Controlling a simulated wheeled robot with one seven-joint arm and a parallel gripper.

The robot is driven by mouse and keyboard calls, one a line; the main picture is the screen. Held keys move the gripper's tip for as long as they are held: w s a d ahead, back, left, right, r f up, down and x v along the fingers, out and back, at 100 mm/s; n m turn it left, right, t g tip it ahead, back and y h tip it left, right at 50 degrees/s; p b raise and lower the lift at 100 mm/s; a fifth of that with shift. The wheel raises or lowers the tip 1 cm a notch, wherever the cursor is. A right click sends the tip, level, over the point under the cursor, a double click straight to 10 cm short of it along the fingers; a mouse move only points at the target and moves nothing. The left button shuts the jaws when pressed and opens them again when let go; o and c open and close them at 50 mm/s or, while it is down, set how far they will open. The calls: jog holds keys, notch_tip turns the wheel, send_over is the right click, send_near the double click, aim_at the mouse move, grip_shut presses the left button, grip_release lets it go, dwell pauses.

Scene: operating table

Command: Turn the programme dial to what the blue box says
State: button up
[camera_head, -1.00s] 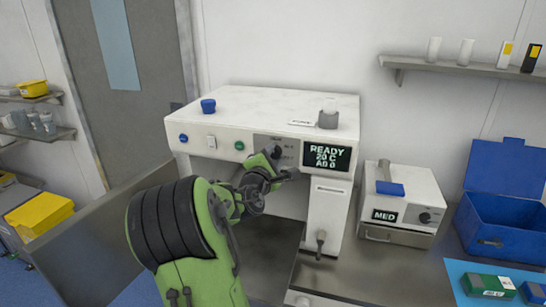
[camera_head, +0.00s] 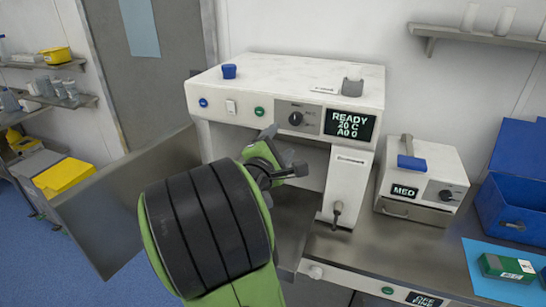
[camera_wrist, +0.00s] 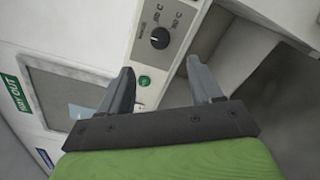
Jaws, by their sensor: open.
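The programme dial (camera_head: 296,118) is a dark round knob on a grey panel on the front of the white machine. It also shows in the wrist view (camera_wrist: 159,38), with small temperature labels beside it. My gripper (camera_head: 292,172) is below the panel in the head view. Its spread, empty fingers (camera_wrist: 160,68) point towards the dial in the wrist view, apart from it. An open blue box (camera_head: 512,208) stands at the right; I see no readable writing on it. The machine's display (camera_head: 350,124) reads READY, 20 C and a third line.
A smaller white device (camera_head: 420,172) marked MED, with its own knob, stands on the counter. A green box (camera_head: 507,266) lies on a blue mat (camera_head: 484,252). A metal door (camera_head: 125,198) hangs open at the left. A green button (camera_wrist: 144,81) is near my fingers.

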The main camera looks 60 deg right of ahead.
jog(key=shift+s+a, duration=0.2)
jog(key=shift+a, duration=0.95)
jog(key=shift+s+a, duration=0.15)
jog(key=shift+a, duration=1)
jog(key=shift+f, duration=0.1)
